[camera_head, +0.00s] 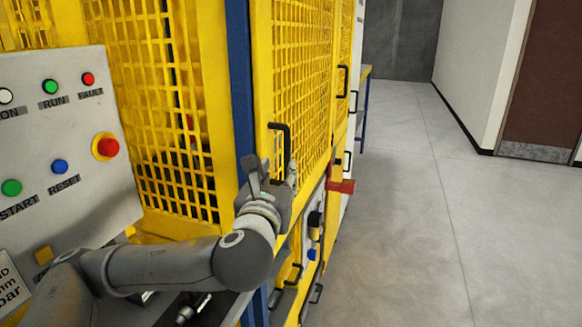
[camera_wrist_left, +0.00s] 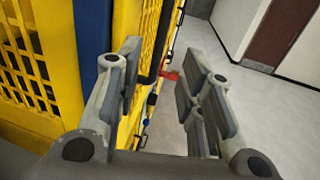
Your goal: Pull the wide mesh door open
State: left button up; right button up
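The yellow mesh door (camera_head: 302,70) stands to the right of a blue post and looks shut, flush with the cabinet side. Its black bar handle (camera_head: 286,140) is upright near the post. My left gripper (camera_head: 272,172) is at the lower end of this handle, with its fingers spread apart. In the left wrist view, the open gripper (camera_wrist_left: 160,66) has the door's yellow frame and a black handle bar (camera_wrist_left: 158,45) showing between its fingers. I cannot tell whether either finger touches the handle. My right gripper is not in view.
A grey control panel (camera_head: 60,130) with coloured buttons is at the left. The blue post (camera_head: 242,85) stands beside the door. Further handles (camera_head: 343,82) and a red part (camera_head: 341,186) stick out along the cabinet side. The grey floor (camera_head: 420,220) to the right is clear.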

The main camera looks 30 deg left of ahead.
aim_at(287, 159)
pick_arm(q)
jog(key=x, duration=0.3)
jog(key=p+x, duration=0.1)
jog(key=x, duration=0.3)
jog(key=f+p+x, duration=0.1)
jog(key=x, duration=0.3)
jog(key=shift+w, duration=0.2)
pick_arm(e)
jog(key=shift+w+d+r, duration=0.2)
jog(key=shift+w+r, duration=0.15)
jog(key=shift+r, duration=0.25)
pick_arm(q)
jog(key=shift+f, duration=0.1)
jog(key=c, duration=0.7)
grip_shut()
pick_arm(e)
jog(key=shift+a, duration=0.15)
